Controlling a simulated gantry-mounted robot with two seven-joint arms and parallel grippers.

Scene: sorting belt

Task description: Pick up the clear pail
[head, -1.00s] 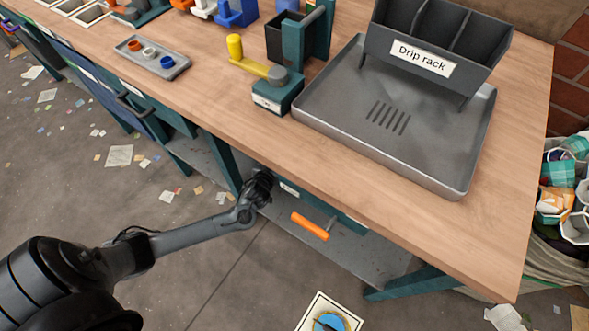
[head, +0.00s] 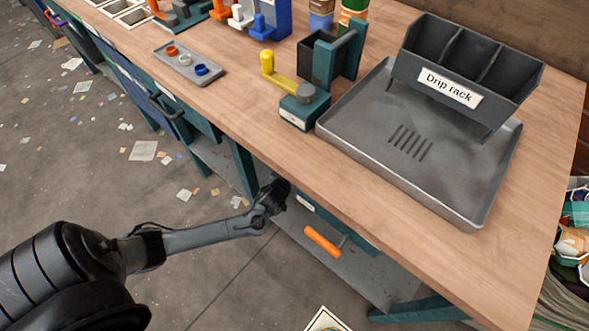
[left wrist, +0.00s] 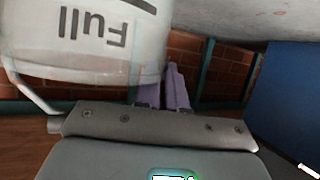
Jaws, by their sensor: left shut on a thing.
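The clear pail (left wrist: 90,45) fills the upper left of the left wrist view, translucent and whitish. The word "Full" on it appears upside down, and a pale bar that looks like its handle shows at its left. The fingers of my left gripper (left wrist: 173,88) are at the pail's right edge and overlap it in the picture; they are shut on it. The exact contact is hard to see. In the head view my left arm reaches to the bench's front edge, and its fingers and the pail are hidden there. My right gripper is in neither view.
The wooden bench (head: 285,165) stands over a lower grey shelf, with an orange handle (head: 322,241) at its front. A grey tray (head: 350,150) with the Drip rack (head: 450,88) is on top. A blue panel (left wrist: 285,95) stands close right in the wrist view.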

